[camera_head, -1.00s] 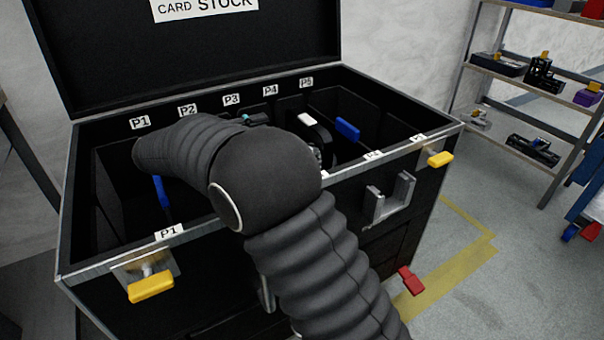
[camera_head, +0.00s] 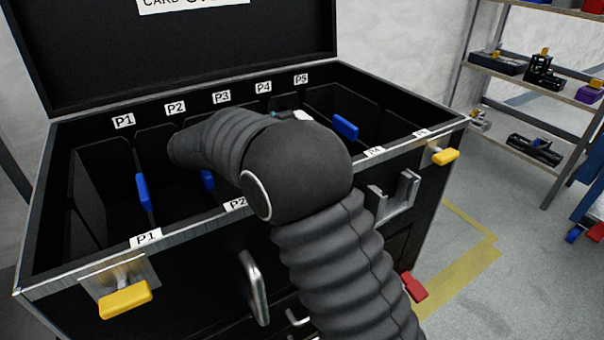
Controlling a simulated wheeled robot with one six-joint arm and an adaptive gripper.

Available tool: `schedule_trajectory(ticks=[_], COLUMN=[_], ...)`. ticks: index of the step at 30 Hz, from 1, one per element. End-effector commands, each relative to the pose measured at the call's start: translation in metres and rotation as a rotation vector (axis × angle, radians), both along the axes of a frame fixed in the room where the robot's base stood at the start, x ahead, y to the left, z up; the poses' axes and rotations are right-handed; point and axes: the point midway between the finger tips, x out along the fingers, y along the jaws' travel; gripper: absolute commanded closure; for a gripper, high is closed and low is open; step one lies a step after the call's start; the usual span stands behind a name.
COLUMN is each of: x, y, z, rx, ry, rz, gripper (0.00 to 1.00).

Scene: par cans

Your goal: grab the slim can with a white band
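No slim can with a white band can be made out. A small white piece (camera_head: 303,116) shows just behind my arm near slot P4, and its lower part is hidden, so I cannot tell what it belongs to. A small teal-marked part (camera_head: 281,113) beside it may belong to my gripper. My sleeved arm reaches over the front rim into the open black case (camera_head: 190,223) and covers its middle. The fingers are hidden behind the arm, and I cannot tell what they touch.
Blue tabs stand in the case at the left (camera_head: 143,191), middle (camera_head: 208,180) and right (camera_head: 345,127). The raised lid (camera_head: 190,60) closes off the back. Yellow latches (camera_head: 125,300) and a metal handle (camera_head: 254,287) stick out in front. A shelf (camera_head: 540,75) stands at right.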

Motion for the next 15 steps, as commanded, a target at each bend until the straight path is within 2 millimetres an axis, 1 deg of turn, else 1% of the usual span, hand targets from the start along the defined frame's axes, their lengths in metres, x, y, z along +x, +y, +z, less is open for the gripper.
schedule_trajectory(ticks=[5,15], x=[0.005,0.033], y=[-0.007,-0.041], z=[-0.001,-0.004], rx=[0.000,-0.001], ry=[0.000,0.001], rz=[-0.002,-0.004], gripper=[0.82,0.82])
